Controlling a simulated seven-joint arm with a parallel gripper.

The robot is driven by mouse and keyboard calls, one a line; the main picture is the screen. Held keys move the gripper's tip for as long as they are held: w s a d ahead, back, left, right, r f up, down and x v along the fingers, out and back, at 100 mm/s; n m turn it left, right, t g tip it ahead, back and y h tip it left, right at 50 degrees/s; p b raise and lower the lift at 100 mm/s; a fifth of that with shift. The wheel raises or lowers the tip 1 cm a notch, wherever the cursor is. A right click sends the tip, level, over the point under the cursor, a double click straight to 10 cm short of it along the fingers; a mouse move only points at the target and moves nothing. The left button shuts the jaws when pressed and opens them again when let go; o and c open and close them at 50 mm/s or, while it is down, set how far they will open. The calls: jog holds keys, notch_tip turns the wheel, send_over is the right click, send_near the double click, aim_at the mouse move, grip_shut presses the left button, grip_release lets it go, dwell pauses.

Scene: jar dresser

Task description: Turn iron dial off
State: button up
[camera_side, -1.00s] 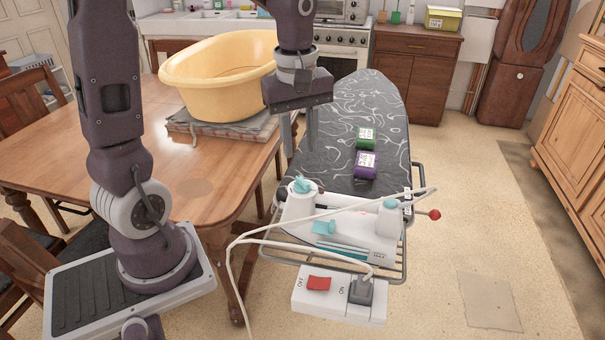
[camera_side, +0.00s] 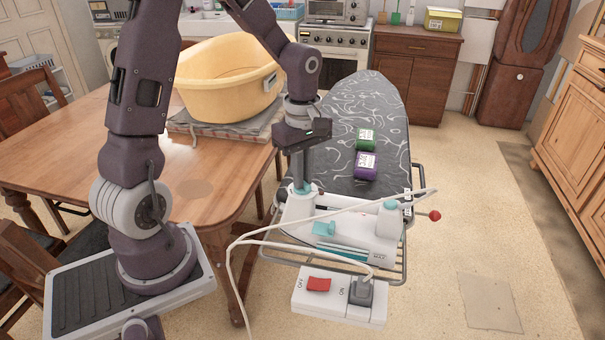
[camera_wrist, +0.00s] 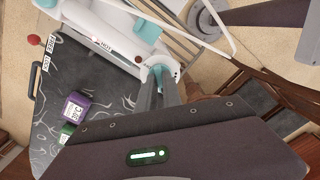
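A teal knob (camera_side: 302,187) sits on top of a white rounded post (camera_side: 298,207) at the left end of the white board-end unit (camera_side: 350,238). I take this knob to be the dial. My gripper (camera_side: 301,181) points straight down over it, with its fingertips at knob height. In the wrist view the teal knob (camera_wrist: 158,70) shows between the tips of the two fingers (camera_wrist: 160,84). The fingers stand apart with a narrow gap. Whether they touch the knob cannot be told. The knob's pointer and any marks are hidden or too small.
A lever with a red ball (camera_side: 434,215) sticks out at the right. A white cable (camera_side: 330,214) runs across the unit. A power strip (camera_side: 338,298) with a red switch is in front.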

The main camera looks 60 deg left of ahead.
jog(key=shift+m, duration=0.4)
grip_shut()
jog(key=m, duration=0.2)
jog(key=shift+m, duration=0.4)
jog(key=m, duration=0.3)
jog(key=shift+m, duration=0.3)
jog(key=m, duration=0.3)
jog(key=shift+m, duration=0.4)
jog(key=m, duration=0.3)
jog(key=shift+m, duration=0.3)
jog(key=m, duration=0.3)
jog(key=shift+m, duration=0.3)
jog(key=m, duration=0.3)
jog(key=shift+m, duration=0.3)
jog(key=m, duration=0.6)
jog(key=shift+m, duration=0.3)
